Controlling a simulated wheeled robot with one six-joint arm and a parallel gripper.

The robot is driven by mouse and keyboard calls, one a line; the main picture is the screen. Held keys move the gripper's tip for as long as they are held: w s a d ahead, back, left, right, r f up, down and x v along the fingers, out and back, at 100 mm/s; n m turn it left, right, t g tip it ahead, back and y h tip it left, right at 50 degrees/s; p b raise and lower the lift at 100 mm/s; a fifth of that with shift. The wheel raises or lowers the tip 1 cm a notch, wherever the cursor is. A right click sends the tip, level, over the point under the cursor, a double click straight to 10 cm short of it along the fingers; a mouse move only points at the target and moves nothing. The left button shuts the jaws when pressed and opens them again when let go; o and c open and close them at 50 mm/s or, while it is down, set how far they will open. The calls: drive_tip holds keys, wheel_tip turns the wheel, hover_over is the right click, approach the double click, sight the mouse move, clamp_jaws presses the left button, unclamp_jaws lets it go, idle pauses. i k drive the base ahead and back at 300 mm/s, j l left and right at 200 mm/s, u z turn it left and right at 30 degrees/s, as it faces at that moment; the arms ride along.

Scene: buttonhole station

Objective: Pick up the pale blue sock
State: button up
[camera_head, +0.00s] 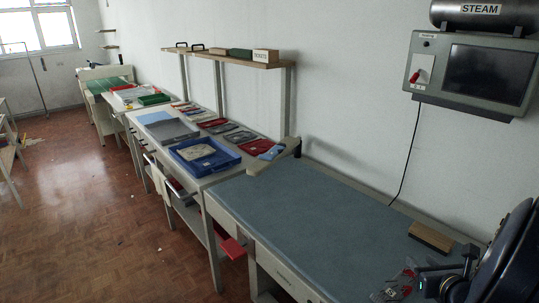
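No shape is clear enough for me to be sure of a pale blue sock. A small blue piece (271,152) lies on a narrow pale board (262,164) at the far end of the blue-grey worktop. A flat pale blue piece (155,117) lies farther back on the long table. Either is too small to identify. The dark, rounded parts at the lower right seem to be my arm. My gripper (428,284) seems to be at their left end, low over the near worktop, far from both pieces. Its fingers cannot be made out.
The blue-grey worktop (300,225) is mostly bare. A wooden block (430,237) lies near its right edge, and small red bits (409,272) lie in front. A blue tray (226,157) and several folded cloths stand beyond. A wall screen (486,73) hangs above right. Floor at left is open.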

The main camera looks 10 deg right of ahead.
sight(277, 149)
drive_tip(key=j+z, duration=0.25)
drive_tip(key=j, duration=1.45)
drive_tip(key=i+j+z, duration=0.1)
drive_tip(key=i+j, duration=0.4)
drive_tip(key=j, duration=0.15)
drive_tip(key=i+j+z, duration=0.25)
drive_tip(key=i+j, duration=0.2)
drive_tip(key=j, duration=0.2)
drive_tip(key=i+j+z, duration=0.1)
drive_tip(key=j, duration=0.3)
drive_tip(key=i+j+z, duration=0.1)
drive_tip(key=i, duration=0.45)
drive_tip(key=i+j, duration=0.2)
drive_tip(key=i, duration=0.35)
drive_tip(key=l+z, duration=0.05)
